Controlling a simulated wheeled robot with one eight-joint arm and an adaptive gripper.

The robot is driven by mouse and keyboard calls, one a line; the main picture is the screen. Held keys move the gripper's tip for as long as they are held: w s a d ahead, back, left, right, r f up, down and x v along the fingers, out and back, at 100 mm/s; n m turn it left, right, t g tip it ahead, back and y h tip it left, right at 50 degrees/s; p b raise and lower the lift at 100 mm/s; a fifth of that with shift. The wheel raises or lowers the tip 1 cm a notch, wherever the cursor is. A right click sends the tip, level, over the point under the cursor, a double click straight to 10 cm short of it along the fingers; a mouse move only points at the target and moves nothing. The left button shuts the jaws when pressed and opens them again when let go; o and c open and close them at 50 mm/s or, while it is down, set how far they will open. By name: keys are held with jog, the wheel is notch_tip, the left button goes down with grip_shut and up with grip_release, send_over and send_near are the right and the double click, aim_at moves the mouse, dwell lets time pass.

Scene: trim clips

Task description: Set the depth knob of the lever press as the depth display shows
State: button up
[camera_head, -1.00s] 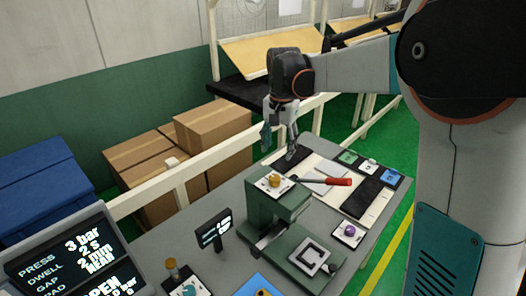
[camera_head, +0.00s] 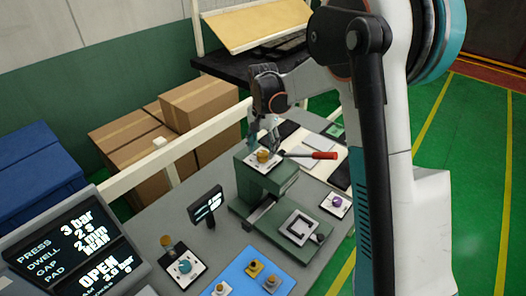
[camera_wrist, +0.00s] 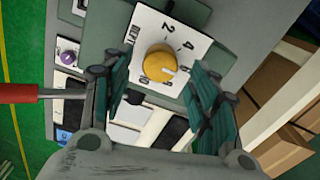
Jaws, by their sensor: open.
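The green lever press (camera_head: 268,183) stands on the grey bench in the head view, with a red-handled lever (camera_head: 318,155). Its yellow depth knob (camera_head: 263,157) sits on a white dial plate on top; in the wrist view the knob (camera_wrist: 158,63) is seen from above, with 2, 4 and 6 legible on the dial plate (camera_wrist: 143,32). I cannot read the knob's setting surely. My gripper (camera_head: 262,146) is open just above the knob, its teal fingers on either side in the wrist view, with no clear contact. The small black depth display (camera_head: 206,207) shows white characters too slanted to read surely.
A larger screen (camera_head: 78,245) at left lists press, dwell, gap and pad values. A blue board (camera_head: 258,268) with small knobs and another dial plate (camera_head: 183,270) lie in front. Cardboard boxes (camera_head: 140,150) stand beyond a cream rail (camera_head: 150,165). A purple knob (camera_head: 337,201) is right of the press.

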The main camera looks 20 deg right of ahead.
jog(key=shift+f, duration=1.3)
jog(key=shift+c, duration=0.5)
jog(key=c, duration=1)
jog(key=shift+o, duration=0.2)
jog(key=shift+n, duration=0.3)
jog(key=n+b, duration=0.3)
jog(key=shift+f, duration=0.1)
jog(key=n+b, duration=0.2)
jog(key=n, duration=0.4)
jog(key=shift+a, duration=0.1)
